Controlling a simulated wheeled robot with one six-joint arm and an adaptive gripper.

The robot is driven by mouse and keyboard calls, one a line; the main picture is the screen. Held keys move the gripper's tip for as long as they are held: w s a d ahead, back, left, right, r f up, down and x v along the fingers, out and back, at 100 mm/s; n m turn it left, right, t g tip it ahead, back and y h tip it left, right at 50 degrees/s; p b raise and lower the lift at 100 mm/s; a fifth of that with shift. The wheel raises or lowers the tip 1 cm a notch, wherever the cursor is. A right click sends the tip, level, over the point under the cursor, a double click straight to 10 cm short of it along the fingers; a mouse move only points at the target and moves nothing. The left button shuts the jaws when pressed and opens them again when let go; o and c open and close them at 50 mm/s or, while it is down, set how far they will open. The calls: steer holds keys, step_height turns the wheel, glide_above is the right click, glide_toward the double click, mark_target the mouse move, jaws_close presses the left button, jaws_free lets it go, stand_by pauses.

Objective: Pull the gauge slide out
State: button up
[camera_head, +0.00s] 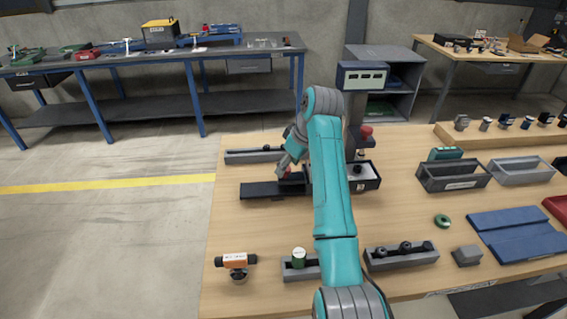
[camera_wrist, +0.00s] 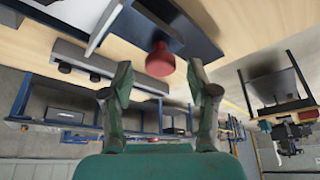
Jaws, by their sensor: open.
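A dark flat gauge slide (camera_head: 262,190) lies on the wooden table and sticks out to the left from the black gauge body (camera_head: 371,178), partly hidden behind my arm. A small red knob (camera_head: 285,174) shows on the slide just under my gripper (camera_head: 288,168). In the wrist view, the red knob (camera_wrist: 160,60) stands out from a dark part, centred just beyond the fingertips of my open gripper (camera_wrist: 160,82). The fingers are on either side of its line and hold nothing. Whether they touch the knob is hard to tell.
A long grey block (camera_head: 252,156) lies behind the slide.

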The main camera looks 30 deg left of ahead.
steer(key=shift+a+f, duration=0.2)
steer(key=shift+f, duration=0.3)
jaws_close()
steer(key=shift+a, duration=0.1)
